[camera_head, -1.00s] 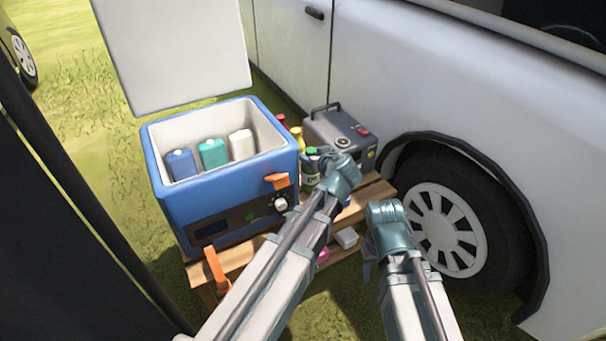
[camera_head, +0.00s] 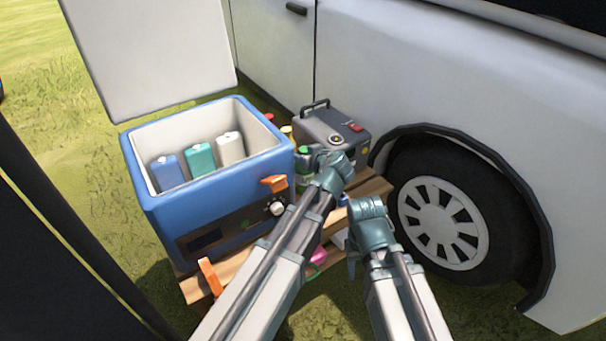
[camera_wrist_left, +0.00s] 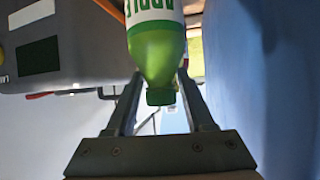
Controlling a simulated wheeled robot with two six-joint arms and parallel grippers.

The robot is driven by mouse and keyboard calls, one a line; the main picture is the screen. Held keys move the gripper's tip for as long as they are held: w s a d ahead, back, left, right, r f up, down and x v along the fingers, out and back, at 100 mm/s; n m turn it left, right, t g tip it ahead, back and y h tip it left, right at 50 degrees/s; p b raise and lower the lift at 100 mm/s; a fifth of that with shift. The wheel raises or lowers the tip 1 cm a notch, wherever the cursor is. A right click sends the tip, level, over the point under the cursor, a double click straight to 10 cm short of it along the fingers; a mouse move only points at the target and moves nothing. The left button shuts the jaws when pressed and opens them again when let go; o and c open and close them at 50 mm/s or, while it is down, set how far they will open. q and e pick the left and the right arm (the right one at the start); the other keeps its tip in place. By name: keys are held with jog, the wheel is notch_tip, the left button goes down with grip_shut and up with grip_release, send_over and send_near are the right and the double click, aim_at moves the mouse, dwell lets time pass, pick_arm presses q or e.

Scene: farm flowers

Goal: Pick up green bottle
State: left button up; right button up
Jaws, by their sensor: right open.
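The green bottle (camera_head: 304,182) stands on a wooden stand between the blue cooler and a grey box, partly hidden by my left arm in the head view. In the left wrist view the bottle (camera_wrist_left: 157,52) appears upside down, with a green cap and a white label with green letters. My left gripper (camera_wrist_left: 160,92) is open, with one finger on each side of the cap and gaps showing beside it. In the head view my left gripper (camera_head: 330,160) is at the bottle, its fingertips hidden. My right gripper (camera_head: 352,262) is open and empty, lower and to the right.
The open blue cooler (camera_head: 230,195) holds a blue, a teal and a white container. The grey box (camera_head: 333,132) stands close behind the bottle. The wooden stand (camera_head: 372,188) is beside the van's wheel (camera_head: 440,225). Red and yellow tops show behind the cooler.

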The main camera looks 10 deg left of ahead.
pick_arm(q)
grip_shut()
dwell(1.1)
